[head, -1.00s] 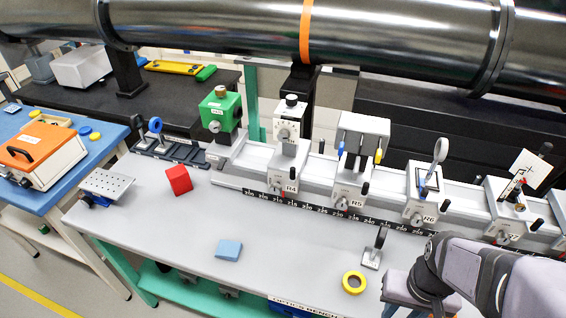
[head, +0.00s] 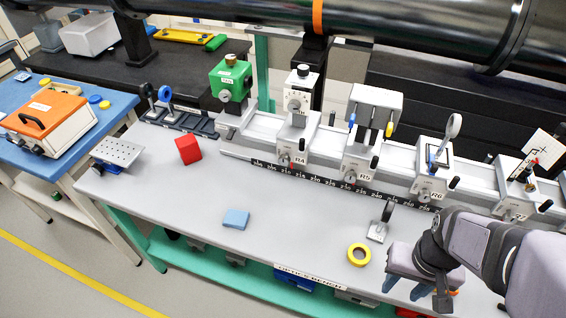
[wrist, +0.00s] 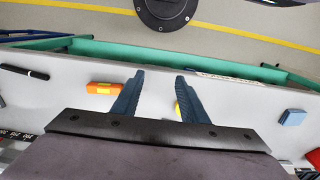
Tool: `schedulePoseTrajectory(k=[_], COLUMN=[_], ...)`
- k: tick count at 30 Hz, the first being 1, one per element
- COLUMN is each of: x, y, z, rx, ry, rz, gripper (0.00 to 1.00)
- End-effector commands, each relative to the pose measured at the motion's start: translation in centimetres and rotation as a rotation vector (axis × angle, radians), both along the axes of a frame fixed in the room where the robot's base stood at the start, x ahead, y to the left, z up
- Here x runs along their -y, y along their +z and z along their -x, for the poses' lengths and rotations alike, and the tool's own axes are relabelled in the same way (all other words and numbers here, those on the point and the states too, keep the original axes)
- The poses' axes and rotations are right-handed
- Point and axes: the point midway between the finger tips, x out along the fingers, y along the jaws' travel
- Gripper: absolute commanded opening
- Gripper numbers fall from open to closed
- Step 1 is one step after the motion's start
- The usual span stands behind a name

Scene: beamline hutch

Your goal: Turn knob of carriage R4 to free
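Carriage R4 (head: 293,143) is a pale block on the rail in the head view, carrying a white dial unit with a black top knob. Its own small knob (head: 285,158) sits low on the front face beside the R4 label. The knob's pointer is too small to read. My gripper (head: 404,288) is at the lower right, over the front of the bench, well away from R4. In the wrist view its two blue fingers (wrist: 160,75) are apart with nothing held between them. R4's knob cannot be made out in the wrist view.
Carriages R5 (head: 360,165) and R6 (head: 432,180) stand right of R4. A lens stand (head: 379,228) and yellow ring (head: 359,255) lie near my gripper. A blue block (head: 236,219) and red cube (head: 188,150) lie left. Bench between them is clear.

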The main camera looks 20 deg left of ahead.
Motion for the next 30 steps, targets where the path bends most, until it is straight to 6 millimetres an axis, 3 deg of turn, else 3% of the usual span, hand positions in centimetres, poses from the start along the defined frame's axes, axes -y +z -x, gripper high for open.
schedulePoseTrajectory(k=[5,8,11,14,15,19,24,27,30], x=[-1.2,-3.3,-7.2,-13.0,-15.7,-25.1,-36.7,-40.4,-42.3], y=[-0.4,-1.0,-1.7,-2.2,-2.3,-2.1,-1.3,-1.0,-1.3], z=[-1.8,-4.8,-9.2,-13.9,-15.7,-19.9,-21.5,-21.6,-21.5], rx=[0.043,0.120,0.239,0.389,0.454,0.667,0.924,1.034,1.135], ry=[0.029,0.077,0.143,0.221,0.253,0.339,0.406,0.355,0.255], rz=[-0.012,-0.032,-0.070,-0.124,-0.148,-0.237,-0.355,-0.402,-0.427], gripper=[0.45,0.45,0.45,0.45,0.45,0.45,0.45,0.45,0.45])
